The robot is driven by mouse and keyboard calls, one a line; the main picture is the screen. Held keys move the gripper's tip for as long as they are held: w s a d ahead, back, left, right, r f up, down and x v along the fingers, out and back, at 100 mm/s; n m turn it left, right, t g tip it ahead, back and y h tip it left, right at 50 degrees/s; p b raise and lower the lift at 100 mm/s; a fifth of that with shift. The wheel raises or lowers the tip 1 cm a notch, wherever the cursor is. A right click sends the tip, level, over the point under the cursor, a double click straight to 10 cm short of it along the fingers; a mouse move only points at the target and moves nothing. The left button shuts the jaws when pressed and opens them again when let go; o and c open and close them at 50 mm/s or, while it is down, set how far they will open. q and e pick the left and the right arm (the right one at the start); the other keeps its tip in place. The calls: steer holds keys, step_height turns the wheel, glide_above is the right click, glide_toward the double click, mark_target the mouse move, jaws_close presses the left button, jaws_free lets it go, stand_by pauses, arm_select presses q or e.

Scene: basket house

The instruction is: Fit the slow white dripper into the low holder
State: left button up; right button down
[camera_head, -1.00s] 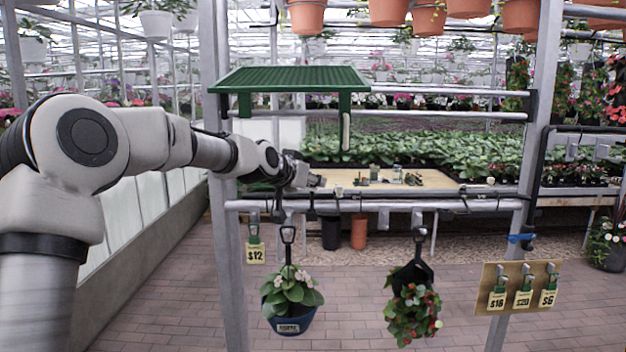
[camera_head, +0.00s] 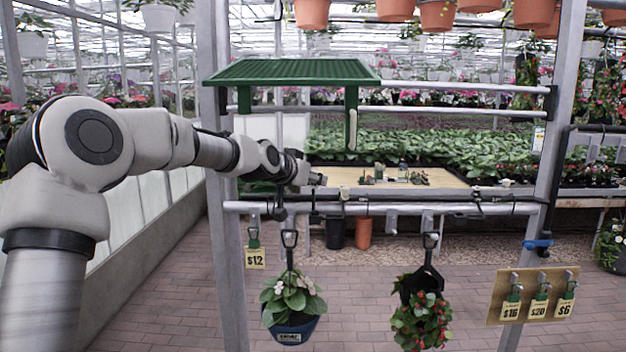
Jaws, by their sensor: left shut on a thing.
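My left arm reaches in from the left, and its gripper (camera_head: 316,180) is at the lower rail (camera_head: 400,208), below the green slatted shelf (camera_head: 290,70). The gripper is small and dark here. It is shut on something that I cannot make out. A slim white upright piece (camera_head: 352,130) is at the right leg of the green shelf; I cannot tell whether it is the dripper. Several small grey brackets (camera_head: 391,220) hang from the lower rail, and I cannot tell which is the low holder. My right gripper is not in view.
Two potted plants (camera_head: 291,305) (camera_head: 418,315) hang from the lower rail. A $12 tag (camera_head: 255,257) hangs left, and a board of price tags (camera_head: 530,295) right. Metal posts (camera_head: 222,250) frame the rail. A wooden table (camera_head: 430,180) stands behind.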

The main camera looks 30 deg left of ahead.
arm_select(q)
steer(key=shift+d, duration=0.1)
steer(key=shift+w+d, duration=0.1)
steer(key=shift+w, duration=0.05)
steer(key=shift+w+f, duration=0.2)
steer(key=shift+w, duration=0.15)
steer(key=shift+s+r+p, duration=0.15)
steer(key=shift+s+p, duration=0.1)
steer(key=shift+p, duration=0.1)
steer(key=shift+s, duration=0.25)
steer(key=shift+w, duration=0.25)
steer(key=shift+s, duration=0.1)
